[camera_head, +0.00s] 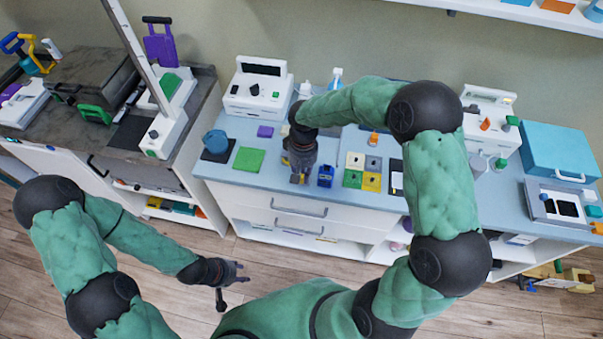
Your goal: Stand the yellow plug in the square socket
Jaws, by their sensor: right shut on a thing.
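My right gripper (299,177) points down over the front of the pale blue counter, left of a block of coloured squares. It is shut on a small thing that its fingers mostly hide. A yellow-orange bit shows at its left side and may be the yellow plug; I cannot make out its tilt. The block has a white square (355,160), a grey one (373,163), a green one (352,179) and a yellow one (371,182). Its holes are too small to tell which is square. My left gripper (236,274) is open and empty, low over the floor.
A blue object (325,176) stands between my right gripper and the block. A green pad (249,159), a purple block (265,131) and a blue mug (215,142) are to the left. A white device (258,90) stands behind. My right arm covers part of the counter.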

